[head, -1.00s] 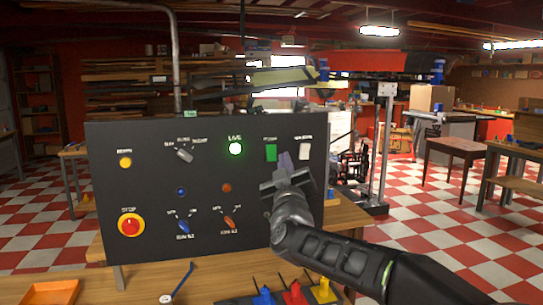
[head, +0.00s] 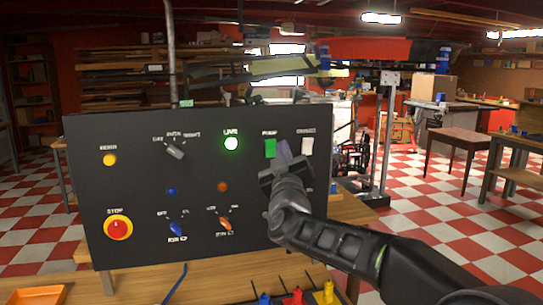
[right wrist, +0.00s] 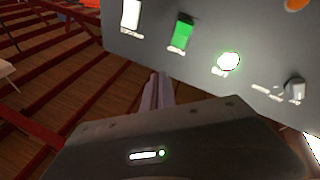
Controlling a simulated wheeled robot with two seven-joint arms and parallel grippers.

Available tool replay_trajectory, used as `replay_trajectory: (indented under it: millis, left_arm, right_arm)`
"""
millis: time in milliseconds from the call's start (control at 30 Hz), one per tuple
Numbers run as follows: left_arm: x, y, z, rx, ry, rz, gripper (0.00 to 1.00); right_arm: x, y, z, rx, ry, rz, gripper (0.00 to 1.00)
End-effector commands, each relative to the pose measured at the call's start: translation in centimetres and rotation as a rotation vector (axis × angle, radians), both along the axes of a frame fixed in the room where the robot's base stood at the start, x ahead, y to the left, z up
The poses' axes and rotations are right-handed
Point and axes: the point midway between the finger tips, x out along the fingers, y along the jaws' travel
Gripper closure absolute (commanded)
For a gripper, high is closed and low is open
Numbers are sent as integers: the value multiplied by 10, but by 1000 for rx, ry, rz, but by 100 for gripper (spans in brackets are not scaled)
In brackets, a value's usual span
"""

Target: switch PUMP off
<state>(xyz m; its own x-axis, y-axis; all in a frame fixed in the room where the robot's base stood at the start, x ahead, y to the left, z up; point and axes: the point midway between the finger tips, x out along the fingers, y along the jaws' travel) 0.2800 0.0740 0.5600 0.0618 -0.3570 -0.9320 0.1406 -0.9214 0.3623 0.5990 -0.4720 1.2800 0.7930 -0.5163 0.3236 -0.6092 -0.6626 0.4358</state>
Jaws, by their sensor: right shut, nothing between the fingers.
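The PUMP switch is a green rocker (head: 270,148) in the upper right of a dark upright panel (head: 130,185). It also shows in the right wrist view (right wrist: 182,33), where the panel appears upside down. My right gripper (head: 283,150) is in front of the panel, its pale purple fingers just right of the green rocker in the head view. The fingers (right wrist: 159,82) are shut and empty. In the right wrist view they appear apart from the rocker; contact is not visible. My left gripper is not in view.
A white rocker (head: 307,147) sits right of PUMP, and a lit green LIVE lamp (head: 231,143) sits left. A red STOP button (head: 118,228), knobs and small lamps are lower on the panel. The wooden bench (head: 215,278) holds an orange tray (head: 38,295).

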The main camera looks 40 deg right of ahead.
Motion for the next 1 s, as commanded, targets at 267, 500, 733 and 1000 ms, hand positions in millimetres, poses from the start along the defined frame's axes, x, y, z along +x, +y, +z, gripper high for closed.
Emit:
replay_trajectory:
  millis: [267, 500, 733, 1000]
  left_arm:
    - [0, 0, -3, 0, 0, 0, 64]
    - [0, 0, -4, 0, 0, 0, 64]
    - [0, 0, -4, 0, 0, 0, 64]
    - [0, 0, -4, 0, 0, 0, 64]
  right_arm:
    - [27, -10, -15, 1, 3, -1, 100]
    - [53, -18, -27, 1, 2, 0, 100]
    - [67, -24, -33, 1, -1, 0, 100]
    - [69, -24, -35, 1, 1, 0, 100]
